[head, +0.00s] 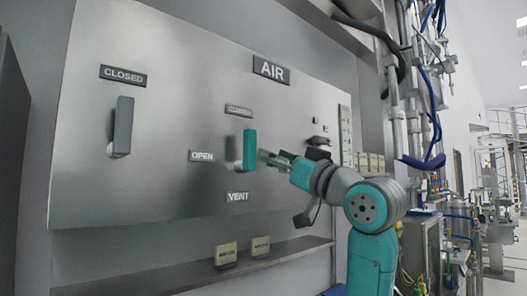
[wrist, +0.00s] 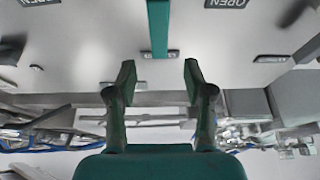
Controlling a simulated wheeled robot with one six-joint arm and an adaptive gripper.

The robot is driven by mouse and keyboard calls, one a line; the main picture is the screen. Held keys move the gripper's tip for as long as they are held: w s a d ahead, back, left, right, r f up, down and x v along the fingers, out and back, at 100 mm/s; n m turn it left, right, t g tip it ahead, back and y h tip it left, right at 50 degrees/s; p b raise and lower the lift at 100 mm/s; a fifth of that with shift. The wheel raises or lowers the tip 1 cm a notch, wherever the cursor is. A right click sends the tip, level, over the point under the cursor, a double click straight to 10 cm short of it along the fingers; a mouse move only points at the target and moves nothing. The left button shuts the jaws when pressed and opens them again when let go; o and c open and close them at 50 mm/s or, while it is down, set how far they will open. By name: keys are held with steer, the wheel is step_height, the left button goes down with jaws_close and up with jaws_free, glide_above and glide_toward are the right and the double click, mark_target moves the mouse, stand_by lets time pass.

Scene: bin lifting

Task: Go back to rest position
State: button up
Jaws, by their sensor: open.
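My gripper (head: 268,158) reaches from the right toward the metal panel in the head view. It is close to the teal handle (head: 249,150), which stands upright beside the OPEN label (head: 202,156). In the wrist view my gripper (wrist: 160,80) shows two fingers spread apart with nothing between them. The teal handle (wrist: 158,28) lies ahead of the fingertips there, and a gap shows between them.
A grey handle (head: 123,126) hangs upright below the CLOSED label (head: 123,75) on the panel (head: 180,100). A shelf (head: 190,280) with two small cards juts out below. Pipes and blue hoses (head: 425,90) stand to the right.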

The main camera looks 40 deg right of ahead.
steer(key=shift+v, duration=0.85)
steer(key=shift+w+f, duration=0.1)
steer(key=shift+f, duration=0.05)
